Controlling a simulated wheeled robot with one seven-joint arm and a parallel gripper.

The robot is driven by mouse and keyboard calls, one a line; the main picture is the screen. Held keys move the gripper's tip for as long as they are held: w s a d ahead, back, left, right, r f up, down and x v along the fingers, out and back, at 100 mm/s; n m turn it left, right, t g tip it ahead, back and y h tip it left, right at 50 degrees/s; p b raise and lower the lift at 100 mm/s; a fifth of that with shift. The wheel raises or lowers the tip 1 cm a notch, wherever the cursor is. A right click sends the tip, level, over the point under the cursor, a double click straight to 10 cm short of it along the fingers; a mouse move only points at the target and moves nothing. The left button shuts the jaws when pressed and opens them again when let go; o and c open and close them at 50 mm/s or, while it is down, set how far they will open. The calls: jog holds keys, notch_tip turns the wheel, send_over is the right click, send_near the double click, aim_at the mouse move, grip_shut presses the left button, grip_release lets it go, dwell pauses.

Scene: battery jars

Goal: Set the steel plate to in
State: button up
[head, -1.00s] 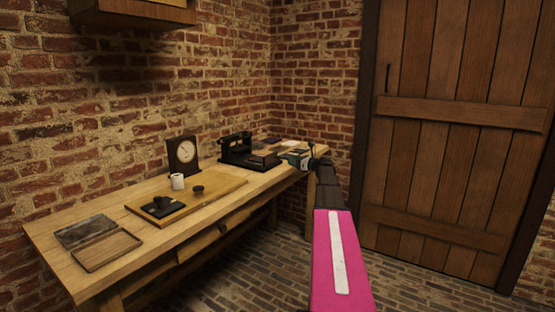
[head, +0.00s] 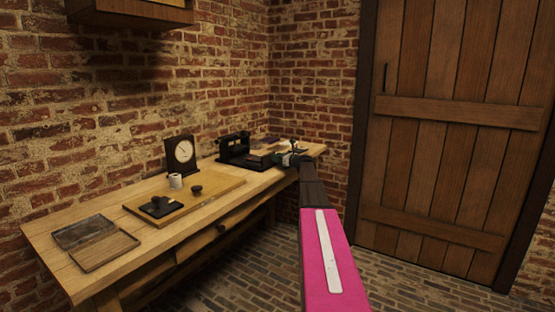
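My gripper (head: 285,160) is at the far right part of the wooden bench, at the end of my pink and black arm. It is small and partly hidden by my wrist, so I cannot tell whether it is open or holds anything. No object is clearly recognisable as the steel plate. A flat grey panel (head: 84,232) lies at the bench's left end, against a shallow wooden tray (head: 105,251), far from my gripper. A black apparatus (head: 236,149) stands just left of my gripper; I cannot tell whether they touch.
A dial instrument (head: 181,153) stands by the wall.

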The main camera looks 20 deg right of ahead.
grip_shut()
jog(key=x, duration=0.4)
jog(key=shift+w+a, duration=0.1)
jog(key=shift+w, duration=0.05)
jog(key=shift+o, duration=2.2)
grip_release()
jog(key=v, duration=1)
jog(key=shift+s+d, duration=0.25)
jog(key=shift+s, duration=0.1)
